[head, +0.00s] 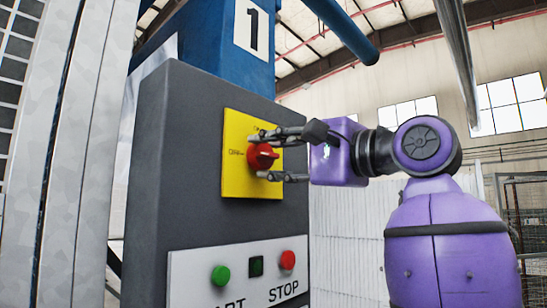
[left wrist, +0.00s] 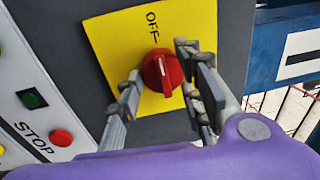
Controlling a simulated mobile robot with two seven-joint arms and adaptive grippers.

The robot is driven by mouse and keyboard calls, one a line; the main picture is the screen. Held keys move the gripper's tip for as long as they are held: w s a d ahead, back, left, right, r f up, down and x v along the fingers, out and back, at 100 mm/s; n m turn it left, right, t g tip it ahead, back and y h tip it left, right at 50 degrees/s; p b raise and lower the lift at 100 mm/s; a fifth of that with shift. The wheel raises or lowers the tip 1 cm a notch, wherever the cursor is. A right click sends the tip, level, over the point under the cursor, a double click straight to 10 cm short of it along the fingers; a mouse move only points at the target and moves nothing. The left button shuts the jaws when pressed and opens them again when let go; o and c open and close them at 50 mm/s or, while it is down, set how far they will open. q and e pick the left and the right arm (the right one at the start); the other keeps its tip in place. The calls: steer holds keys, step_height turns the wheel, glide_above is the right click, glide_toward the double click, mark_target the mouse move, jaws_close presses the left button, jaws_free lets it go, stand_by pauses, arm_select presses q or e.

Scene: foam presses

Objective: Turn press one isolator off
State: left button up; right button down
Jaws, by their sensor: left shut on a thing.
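The red isolator knob (head: 262,156) sits on a yellow plate (head: 236,183) on the grey press cabinet, under the number 1. It also shows in the left wrist view (left wrist: 163,72). The pale line on the knob points toward the OFF label (left wrist: 153,25), at the plate's left side in the head view. My left gripper (head: 280,157), on the purple arm at the right of the head view, is shut on the knob. Its dark fingers lie on either side of it and hide part of the plate. My right gripper is not in view.
A green START button (head: 220,275), a small dark green square (head: 256,266) and a red STOP button (head: 287,260) are on the pale panel below the plate. A blue post (head: 215,40) rises behind the cabinet. A metallic column (head: 70,170) stands at left.

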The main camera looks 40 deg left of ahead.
arm_select(q)
steer(key=shift+w+f, duration=0.1)
steer(key=shift+f, duration=0.15)
steer(key=o, duration=1.1)
steer(key=shift+w, duration=0.1)
steer(key=shift+r, duration=0.1)
steer(key=s+d+f, duration=0.1)
steer(key=d, duration=1.1)
steer(key=shift+a, duration=0.1)
